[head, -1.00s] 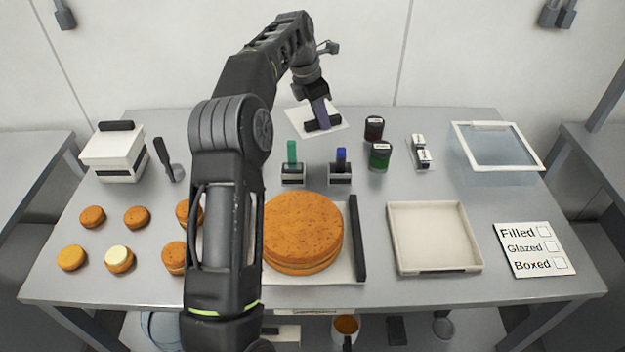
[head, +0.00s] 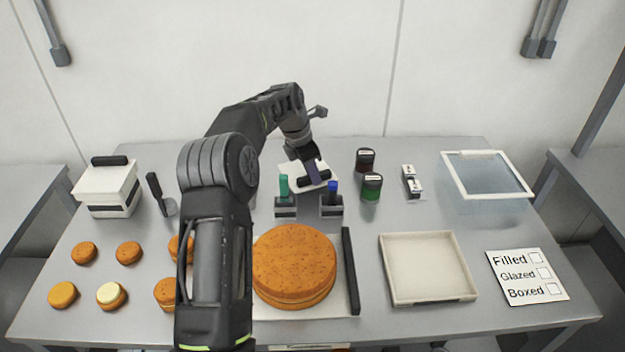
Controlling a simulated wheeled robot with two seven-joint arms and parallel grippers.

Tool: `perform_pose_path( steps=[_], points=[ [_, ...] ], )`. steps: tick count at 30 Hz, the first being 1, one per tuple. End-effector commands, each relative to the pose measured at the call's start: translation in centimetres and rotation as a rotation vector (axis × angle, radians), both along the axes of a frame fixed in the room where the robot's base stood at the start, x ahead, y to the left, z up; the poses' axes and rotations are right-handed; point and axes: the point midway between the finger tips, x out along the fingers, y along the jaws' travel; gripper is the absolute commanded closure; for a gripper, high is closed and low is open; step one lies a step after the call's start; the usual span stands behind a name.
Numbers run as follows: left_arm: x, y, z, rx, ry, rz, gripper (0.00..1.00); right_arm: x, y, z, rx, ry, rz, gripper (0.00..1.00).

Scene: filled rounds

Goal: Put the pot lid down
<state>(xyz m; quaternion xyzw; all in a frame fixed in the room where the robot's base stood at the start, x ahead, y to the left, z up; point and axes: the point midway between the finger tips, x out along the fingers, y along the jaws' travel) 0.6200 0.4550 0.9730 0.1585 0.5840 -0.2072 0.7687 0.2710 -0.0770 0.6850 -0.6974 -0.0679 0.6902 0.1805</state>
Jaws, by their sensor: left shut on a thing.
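The pot lid (head: 291,171) is a white square plate with a black bar handle (head: 321,178). It is at the back middle of the table, behind the green and blue markers. My left gripper (head: 315,173) comes down over it from above and is shut on the handle. I cannot tell whether the lid touches the table or hangs just above it. A white square container (head: 107,190) with a black handle on top stands at the back left. My right gripper is not in view.
Green (head: 284,186) and blue (head: 332,190) stamps stand in front of the lid. Dark red (head: 365,160) and green (head: 372,187) jars stand to its right. A large round cake (head: 294,262), an empty tray (head: 428,300), a clear box (head: 487,205) and several small rounds (head: 62,295) occupy the table.

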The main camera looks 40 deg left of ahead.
Motion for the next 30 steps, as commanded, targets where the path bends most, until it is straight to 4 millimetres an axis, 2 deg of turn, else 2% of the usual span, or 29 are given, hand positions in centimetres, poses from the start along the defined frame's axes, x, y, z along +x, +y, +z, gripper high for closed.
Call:
perform_pose_path(
  steps=[3, 6, 17, 18, 25, 30],
  points=[
    [-0.1, 0.0, -1.6, -0.002, 0.002, 0.0, 1.0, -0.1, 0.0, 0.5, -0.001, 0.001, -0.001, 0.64],
    [0.0, -0.1, -2.5, -0.002, 0.002, -0.001, 1.0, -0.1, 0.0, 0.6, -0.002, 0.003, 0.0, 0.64],
    [0.0, 0.0, -2.9, -0.001, 0.0, 0.0, 1.0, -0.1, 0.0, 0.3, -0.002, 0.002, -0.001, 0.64],
    [0.0, 0.0, -2.8, -0.001, 0.0, 0.0, 0.8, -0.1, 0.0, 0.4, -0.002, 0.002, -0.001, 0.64],
    [0.0, 0.0, -2.8, -0.001, 0.0, 0.0, 0.61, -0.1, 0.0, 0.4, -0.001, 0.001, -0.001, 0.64],
    [0.0, 0.0, -2.8, 0.0, 0.001, 0.0, 0.61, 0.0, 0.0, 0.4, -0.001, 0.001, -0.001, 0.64]
  ],
)
